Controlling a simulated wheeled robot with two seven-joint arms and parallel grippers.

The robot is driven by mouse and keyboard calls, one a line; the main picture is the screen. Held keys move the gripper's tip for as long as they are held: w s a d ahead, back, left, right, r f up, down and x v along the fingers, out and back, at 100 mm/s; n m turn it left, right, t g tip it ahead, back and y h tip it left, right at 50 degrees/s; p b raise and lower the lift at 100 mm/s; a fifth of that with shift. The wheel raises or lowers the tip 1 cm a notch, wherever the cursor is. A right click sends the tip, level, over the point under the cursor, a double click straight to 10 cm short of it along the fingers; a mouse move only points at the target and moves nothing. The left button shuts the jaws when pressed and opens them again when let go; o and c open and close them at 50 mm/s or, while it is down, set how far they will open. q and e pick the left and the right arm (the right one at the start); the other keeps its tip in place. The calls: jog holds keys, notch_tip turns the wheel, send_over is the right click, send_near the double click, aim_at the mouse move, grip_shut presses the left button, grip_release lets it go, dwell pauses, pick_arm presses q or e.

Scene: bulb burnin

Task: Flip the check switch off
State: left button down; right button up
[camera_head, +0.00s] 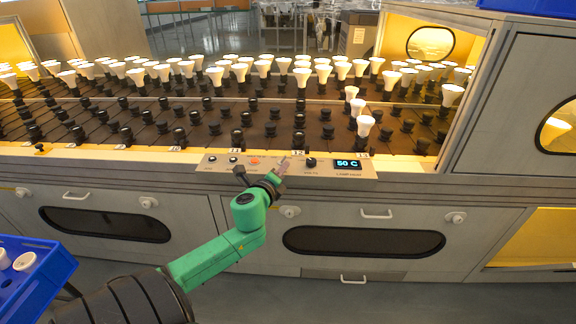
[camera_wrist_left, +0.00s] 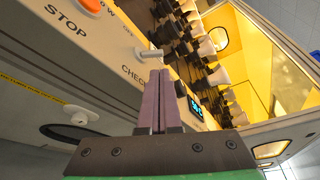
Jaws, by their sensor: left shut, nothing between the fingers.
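The check switch (camera_wrist_left: 150,54) is a small pale metal toggle on the control panel (camera_wrist_left: 112,42), between the OFF and CHECK lettering in the left wrist view. It is hard to tell apart behind the gripper in the head view. My left gripper (camera_head: 284,165) reaches the middle of the panel. Its fingers (camera_wrist_left: 161,74) are shut with nothing between them. The fingertips are close beside the toggle; I cannot tell whether they touch it. My right gripper is not in view.
The panel holds an orange stop button (camera_head: 254,161), a black knob (camera_head: 311,162) and a display reading 50 C (camera_head: 348,164). Behind it stand racks of sockets with several white bulbs (camera_head: 263,67). A blue crate (camera_head: 62,262) is at lower left.

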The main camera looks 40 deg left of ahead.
aim_at(284, 159)
pick_arm(q)
jog(key=x, duration=0.4)
jog(key=shift+f, duration=0.1)
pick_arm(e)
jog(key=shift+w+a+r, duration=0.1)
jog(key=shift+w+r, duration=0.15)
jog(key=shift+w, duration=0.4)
pick_arm(q)
jog(key=shift+s+b, duration=0.1)
jog(key=shift+b, duration=0.25)
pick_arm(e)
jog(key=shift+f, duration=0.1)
pick_arm(q)
jog(key=shift+n, duration=0.4)
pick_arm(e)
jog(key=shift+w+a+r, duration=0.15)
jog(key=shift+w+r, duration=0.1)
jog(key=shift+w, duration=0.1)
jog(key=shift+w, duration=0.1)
pick_arm(q)
jog(key=shift+b, duration=0.3)
